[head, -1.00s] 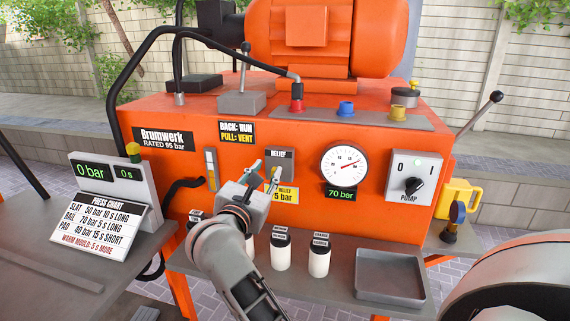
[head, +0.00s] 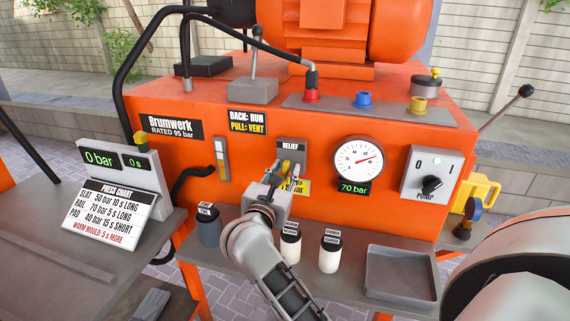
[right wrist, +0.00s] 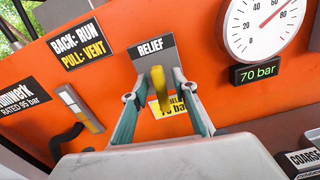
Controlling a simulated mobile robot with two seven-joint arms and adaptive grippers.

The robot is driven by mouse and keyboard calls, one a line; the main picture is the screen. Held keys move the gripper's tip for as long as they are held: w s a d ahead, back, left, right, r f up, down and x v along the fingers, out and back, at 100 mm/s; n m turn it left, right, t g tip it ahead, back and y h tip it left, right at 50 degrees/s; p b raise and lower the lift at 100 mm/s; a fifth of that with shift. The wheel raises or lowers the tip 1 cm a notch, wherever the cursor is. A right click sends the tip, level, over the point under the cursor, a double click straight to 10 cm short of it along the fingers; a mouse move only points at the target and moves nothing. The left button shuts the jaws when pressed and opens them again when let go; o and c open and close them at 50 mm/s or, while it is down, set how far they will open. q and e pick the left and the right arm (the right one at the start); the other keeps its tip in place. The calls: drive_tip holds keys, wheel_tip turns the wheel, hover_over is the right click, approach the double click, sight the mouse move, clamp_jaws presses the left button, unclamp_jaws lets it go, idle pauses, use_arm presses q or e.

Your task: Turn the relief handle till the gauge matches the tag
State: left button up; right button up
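The relief handle (right wrist: 158,88) is a yellow lever on a grey block under the RELIEF label, on the orange power unit's front. My right gripper (head: 285,178) is at the handle; in the right wrist view its fingers (right wrist: 158,92) stand on either side of it, with gaps visible, so it looks open. The yellow tag (right wrist: 172,108) behind the handle is partly covered by handle and fingers; its full number is unclear. The round gauge (head: 358,160) has its red needle pointing up and right; its green readout (head: 355,188) says 70 bar. My left gripper is not in view.
The pump switch (head: 431,184) is right of the gauge. Black-and-white canisters (head: 329,252) and a grey tray (head: 400,275) stand on the shelf below. A press chart (head: 108,213) and a 0 bar display (head: 101,158) are at left.

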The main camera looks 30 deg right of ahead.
drive_tip(key=shift+w+d, duration=0.15)
drive_tip(key=shift+d, duration=0.05)
drive_tip(key=shift+a, duration=0.1)
drive_tip(key=shift+c, duration=0.7)
clamp_jaws()
